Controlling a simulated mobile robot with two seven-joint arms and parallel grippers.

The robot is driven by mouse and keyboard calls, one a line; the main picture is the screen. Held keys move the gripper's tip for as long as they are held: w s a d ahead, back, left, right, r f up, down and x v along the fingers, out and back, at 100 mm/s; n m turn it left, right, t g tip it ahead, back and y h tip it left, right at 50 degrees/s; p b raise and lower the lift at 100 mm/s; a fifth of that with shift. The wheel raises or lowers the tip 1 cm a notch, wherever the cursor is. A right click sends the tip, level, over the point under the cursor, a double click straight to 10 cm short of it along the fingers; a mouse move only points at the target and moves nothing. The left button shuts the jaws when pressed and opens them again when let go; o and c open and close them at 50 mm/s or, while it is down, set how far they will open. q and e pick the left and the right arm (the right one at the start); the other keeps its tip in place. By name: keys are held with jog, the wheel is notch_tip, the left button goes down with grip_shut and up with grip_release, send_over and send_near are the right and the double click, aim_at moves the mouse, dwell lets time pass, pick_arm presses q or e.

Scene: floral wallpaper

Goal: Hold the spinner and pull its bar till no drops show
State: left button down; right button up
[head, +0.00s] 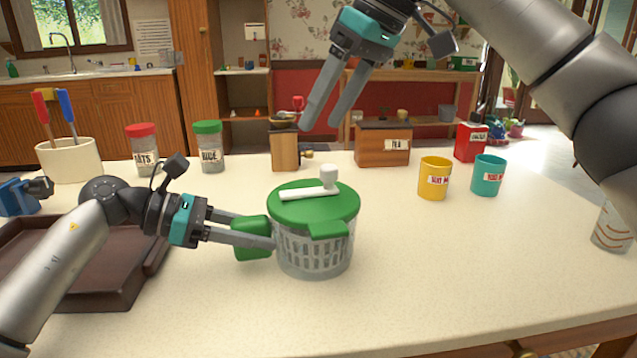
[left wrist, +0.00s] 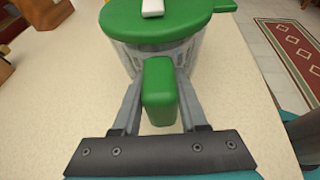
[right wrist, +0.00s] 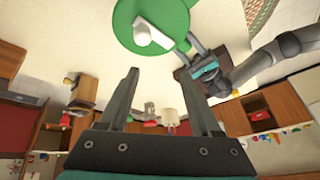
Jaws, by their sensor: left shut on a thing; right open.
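The salad spinner has a clear ribbed bowl (head: 312,252) and a green lid (head: 290,206) and stands upright on the counter. A white bar with a knob (head: 328,178) lies on top of the lid; it also shows in the right wrist view (right wrist: 152,36). My left gripper (head: 262,232) is shut on the spinner's green side handle (left wrist: 159,88), at the left of the bowl. My right gripper (head: 322,112) is open and empty, raised above and behind the lid. Whether drops are on the bowl is too small to tell.
A yellow mug (head: 434,180) and a teal mug (head: 488,176) stand to the right. A brown tray (head: 125,283) is at the left. Jars, a grinder (head: 285,150) and a tea box (head: 383,145) line the back.

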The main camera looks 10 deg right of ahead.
aim_at(331, 167)
jog(key=shift+w+d+f+m+t+h, duration=0.1)
jog(key=shift+w+f+m+t+h, duration=0.25)
jog(key=shift+f, duration=1.05)
jog(key=shift+w+d+f+m+t+h, duration=0.15)
jog(key=shift+f+m+t+h, duration=0.3)
jog(key=shift+f, duration=0.95)
jog(key=shift+w+d+f+m+t+h, duration=0.15)
jog(key=shift+f+m+h, duration=0.35)
jog(key=shift+f, duration=0.9)
jog(key=shift+c, duration=0.2)
grip_shut()
